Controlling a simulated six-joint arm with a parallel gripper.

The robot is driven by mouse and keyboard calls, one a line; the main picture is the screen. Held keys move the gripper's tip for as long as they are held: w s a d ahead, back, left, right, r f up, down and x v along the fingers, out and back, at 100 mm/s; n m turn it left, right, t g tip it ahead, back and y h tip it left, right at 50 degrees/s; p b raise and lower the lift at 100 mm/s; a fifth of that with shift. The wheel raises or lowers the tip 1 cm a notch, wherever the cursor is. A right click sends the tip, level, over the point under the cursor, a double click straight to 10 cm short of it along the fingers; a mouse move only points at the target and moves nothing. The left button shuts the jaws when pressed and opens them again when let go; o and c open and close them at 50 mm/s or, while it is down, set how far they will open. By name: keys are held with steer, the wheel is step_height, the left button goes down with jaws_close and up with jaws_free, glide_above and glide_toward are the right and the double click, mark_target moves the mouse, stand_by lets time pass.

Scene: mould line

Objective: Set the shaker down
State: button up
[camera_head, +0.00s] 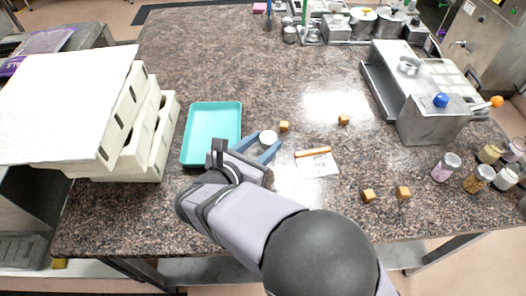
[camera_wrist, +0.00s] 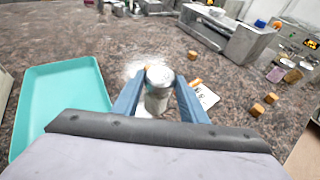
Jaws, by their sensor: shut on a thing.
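The shaker is a small metal cylinder with a pale, speckled lid. In the wrist view the shaker (camera_wrist: 158,90) stands upright between the two blue fingers of my gripper (camera_wrist: 160,102), which is shut on it. In the head view only the round white top of the shaker (camera_head: 268,138) shows between the fingertips of my gripper (camera_head: 264,145), just right of the teal tray. I cannot tell whether its base touches the counter, since its lower part is hidden by my gripper.
A teal tray (camera_head: 212,133) lies to the left, with white stacked crates (camera_head: 150,130) beyond it. Small brown cubes (camera_head: 284,126) and a white card (camera_head: 318,164) with an orange strip lie to the right. Jars (camera_head: 446,167) and a metal machine (camera_head: 425,120) stand farther right.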

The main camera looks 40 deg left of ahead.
steer(key=shift+f+p, duration=0.35)
steer(key=shift+f, duration=1.55)
steer(key=shift+f, duration=0.2)
steer(key=o, duration=1.2)
steer(key=shift+r, duration=0.15)
steer(key=shift+s+r, duration=0.1)
steer(key=shift+s, duration=0.1)
steer(key=b+v, duration=0.2)
steer(key=v, duration=0.9)
steer(key=shift+s, duration=0.25)
steer(key=shift+d+r, duration=0.15)
